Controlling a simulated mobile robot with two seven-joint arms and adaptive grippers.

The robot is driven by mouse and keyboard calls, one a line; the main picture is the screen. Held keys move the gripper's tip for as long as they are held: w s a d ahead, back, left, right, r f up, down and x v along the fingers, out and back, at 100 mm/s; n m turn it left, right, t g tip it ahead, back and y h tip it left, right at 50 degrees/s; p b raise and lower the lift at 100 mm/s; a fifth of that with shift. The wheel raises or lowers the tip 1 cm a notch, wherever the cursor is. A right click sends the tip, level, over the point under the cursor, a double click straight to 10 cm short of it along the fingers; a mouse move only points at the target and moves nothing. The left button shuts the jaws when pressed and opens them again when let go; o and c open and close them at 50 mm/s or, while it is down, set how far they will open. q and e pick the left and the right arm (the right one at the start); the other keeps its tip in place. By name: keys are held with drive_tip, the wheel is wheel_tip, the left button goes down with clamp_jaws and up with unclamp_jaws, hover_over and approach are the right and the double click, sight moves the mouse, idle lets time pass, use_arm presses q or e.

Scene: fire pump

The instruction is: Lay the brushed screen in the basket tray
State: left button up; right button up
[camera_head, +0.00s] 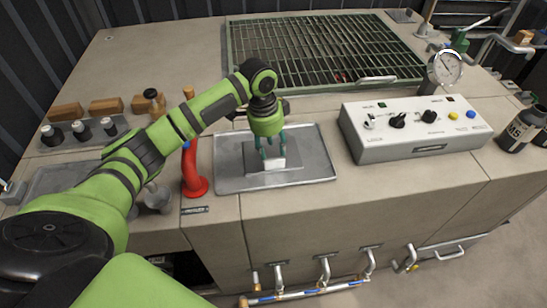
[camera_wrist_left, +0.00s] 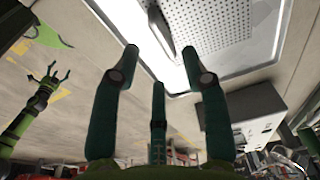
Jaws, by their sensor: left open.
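My left gripper (camera_head: 271,160) is open above the shallow metal tray (camera_head: 228,184), its fingers pointing down. My three left fingers (camera_wrist_left: 160,70) are spread there, with nothing gripped. My right gripper (camera_wrist_left: 48,76) shows small at the left, fingers spread and empty.
A grey control box (camera_head: 415,145) with knobs and a gauge (camera_head: 445,68) stands right of the tray. A red curved pipe (camera_head: 193,165) stands close on its left. A green-framed grating (camera_head: 320,48) lies behind. Wooden blocks (camera_head: 106,106) and a dark bottle (camera_head: 523,128) are farther off.

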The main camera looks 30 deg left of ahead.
use_arm(q)
drive_tip(key=r, duration=0.5)
drive_tip(key=shift+s+a+r, duration=0.1)
drive_tip(key=shift+s+a, duration=0.15)
